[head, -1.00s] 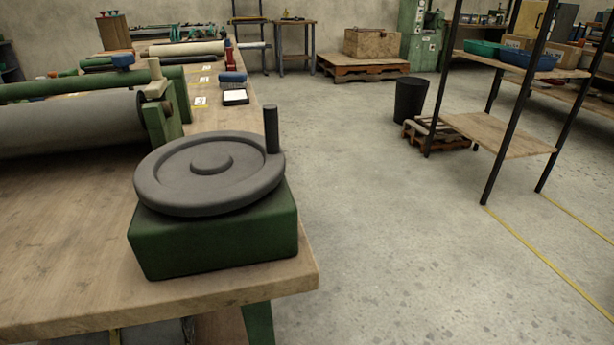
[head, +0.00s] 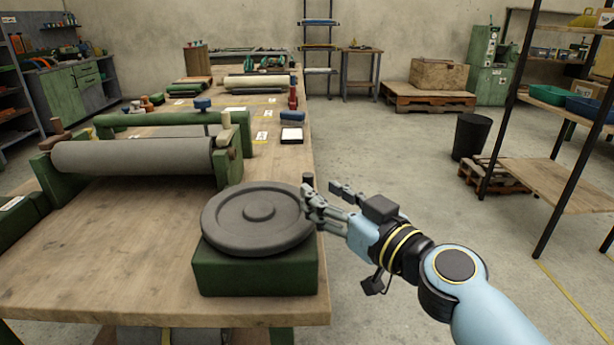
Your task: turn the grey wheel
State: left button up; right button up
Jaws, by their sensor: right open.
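The grey wheel (head: 243,229) lies flat on a dark green block (head: 255,272) near the front right corner of the workbench. Its short upright handle (head: 308,181) stands at the rim on the far right side. My right gripper (head: 322,192) comes in from the right with its fingers open, close to the handle. One finger partly covers the handle's lower part. I cannot tell whether the fingers touch it. My left gripper is not in view.
The wooden workbench (head: 110,265) carries a grey sheet roller (head: 135,157) behind and left of the wheel. Clear concrete floor lies right of the bench. A black bin (head: 471,136) and a metal shelf rack (head: 558,150) stand further right.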

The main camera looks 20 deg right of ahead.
aim_at(312, 186)
jog(key=x, duration=0.4)
jog(key=shift+w+p, duration=0.15)
jog(key=shift+p, duration=0.15)
jog(key=shift+w+a, duration=0.15)
jog(key=shift+w, duration=0.2)
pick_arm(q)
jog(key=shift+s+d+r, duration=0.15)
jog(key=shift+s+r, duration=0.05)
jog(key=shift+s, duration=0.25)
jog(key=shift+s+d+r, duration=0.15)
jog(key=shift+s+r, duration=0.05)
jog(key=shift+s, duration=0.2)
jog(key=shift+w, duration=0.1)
pick_arm(e)
grip_shut()
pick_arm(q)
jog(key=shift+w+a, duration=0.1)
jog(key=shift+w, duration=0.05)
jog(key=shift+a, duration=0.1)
pick_arm(e)
jog(key=shift+a, duration=0.1)
